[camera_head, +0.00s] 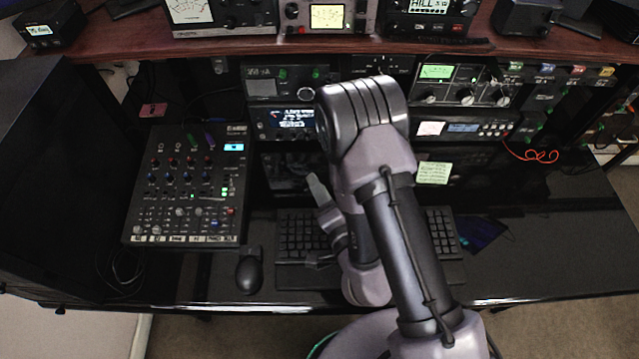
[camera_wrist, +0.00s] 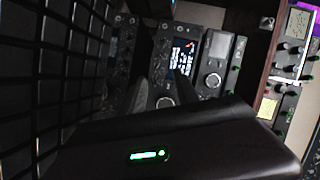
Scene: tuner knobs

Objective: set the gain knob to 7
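The gain knob cannot be picked out by label, as the lettering is too small to read. A tuner unit with a green-lit meter (camera_head: 437,72) and a row of large dark knobs (camera_head: 465,96) sits under the shelf, right of my arm. My gripper (camera_head: 317,182) is above the keyboard, left of my forearm and well away from that unit. In the wrist view its two dark fingers (camera_wrist: 163,88) stand apart with nothing between them. Behind the gap is a unit with a blue-lit display (camera_wrist: 183,58) and a round knob (camera_wrist: 165,102).
A mixer (camera_head: 185,190) stands at the left, and a mouse (camera_head: 249,272) lies beside the keyboard (camera_head: 300,236). The wooden shelf (camera_head: 235,47) overhangs the rack units. My arm hides the rack's middle.

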